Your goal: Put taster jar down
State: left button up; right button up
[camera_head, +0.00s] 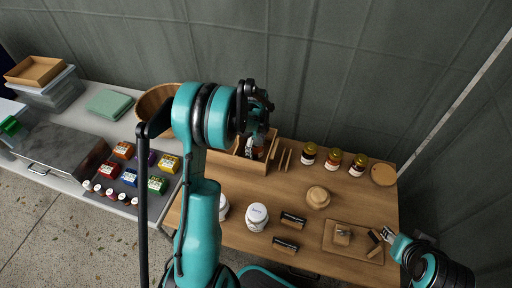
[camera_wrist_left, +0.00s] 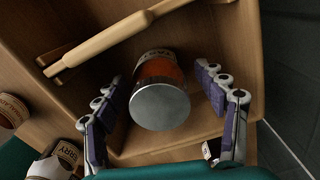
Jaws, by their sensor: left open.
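The taster jar (camera_wrist_left: 160,100), with a silver lid and orange-red contents, stands in a wooden tray (camera_wrist_left: 225,110) in the left wrist view. My left gripper (camera_wrist_left: 160,80) is open around it, one finger on each side, with gaps showing at both sides. In the head view the left gripper (camera_head: 259,128) is over the wooden tray (camera_head: 228,161), and the jar (camera_head: 256,151) shows partly below it. My right gripper (camera_head: 391,236) is at the right, beside a small board; its finger opening is too small to tell.
Wooden utensils (camera_wrist_left: 110,38) lie beside the jar. Three honey-coloured jars (camera_head: 333,159) stand along the table's back. White lidded jars (camera_head: 257,217), dark labelled blocks (camera_head: 292,220) and a board (camera_head: 343,252) occupy the front. Coloured boxes (camera_head: 124,150) sit on the left table.

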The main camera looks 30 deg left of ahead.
pick_arm(q)
notch_tip(320, 180, up, 10)
jog(key=p, duration=0.3)
jog(key=shift+r, duration=0.2)
jog(key=shift+s+d+r, duration=0.1)
jog(key=shift+r, duration=0.55)
jog(key=s+d+r+n+t, duration=0.3)
jog(key=s+d+r+n, duration=0.2)
jog(key=s+d+n, duration=0.2)
jog(key=s+d+r+n+t, duration=0.4)
jog(key=s+d+n, duration=0.4)
jog(key=s+n, duration=0.2)
jog(key=shift+s+d+r+n, duration=0.2)
jog(key=shift+s+r+n, duration=0.3)
jog(key=shift+s, duration=0.4)
